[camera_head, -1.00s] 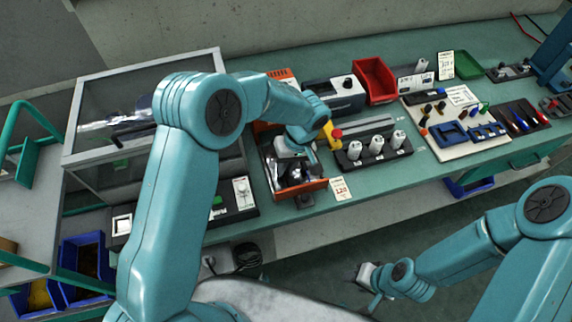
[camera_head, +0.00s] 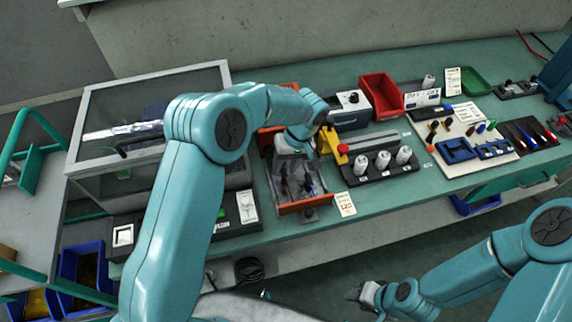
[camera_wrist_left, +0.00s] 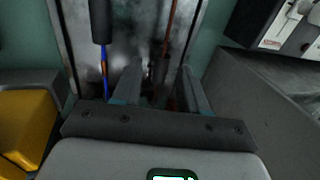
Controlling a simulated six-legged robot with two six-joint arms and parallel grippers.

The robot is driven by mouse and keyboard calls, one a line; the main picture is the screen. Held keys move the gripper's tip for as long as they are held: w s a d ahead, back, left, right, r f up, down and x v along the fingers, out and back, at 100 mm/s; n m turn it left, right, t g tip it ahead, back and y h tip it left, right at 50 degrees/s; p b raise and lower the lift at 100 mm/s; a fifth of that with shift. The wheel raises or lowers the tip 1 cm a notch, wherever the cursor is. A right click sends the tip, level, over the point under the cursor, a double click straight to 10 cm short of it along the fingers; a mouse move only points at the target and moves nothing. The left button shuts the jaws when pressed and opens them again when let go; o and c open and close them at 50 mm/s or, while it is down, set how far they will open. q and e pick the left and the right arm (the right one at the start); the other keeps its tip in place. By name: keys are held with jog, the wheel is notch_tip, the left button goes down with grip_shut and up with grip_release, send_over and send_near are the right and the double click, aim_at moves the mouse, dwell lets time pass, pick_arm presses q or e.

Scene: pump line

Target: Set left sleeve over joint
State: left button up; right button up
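An orange-edged tray (camera_head: 304,205) on the bench holds dark parts and cables. My left gripper (camera_head: 291,160) is above its far half. In the left wrist view the gripper (camera_wrist_left: 160,82) is open, its two fingers apart and pointing at the tray's grey floor (camera_wrist_left: 130,25). A black sleeve (camera_wrist_left: 100,22) sits on one cable with a blue and orange stretch of wire (camera_wrist_left: 104,68), beside the fingers. A red-brown cable (camera_wrist_left: 169,35) runs toward the gap between the fingers; its lower part looks dark. My right gripper (camera_head: 368,294) hangs in front of the bench, too small to read.
A yellow block with a red knob (camera_head: 342,149) and a black rack of white cylinders (camera_head: 382,163) stand right of the tray. A glass-topped case (camera_head: 150,120) is to the left. A red bin (camera_head: 381,95) and a blue tool board (camera_head: 456,151) are farther right.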

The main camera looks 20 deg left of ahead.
pick_arm(q)
jog(key=v, duration=1.6)
jog(key=shift+b, duration=0.3)
jog(key=shift+d+r, duration=0.15)
jog(key=shift+r, duration=0.05)
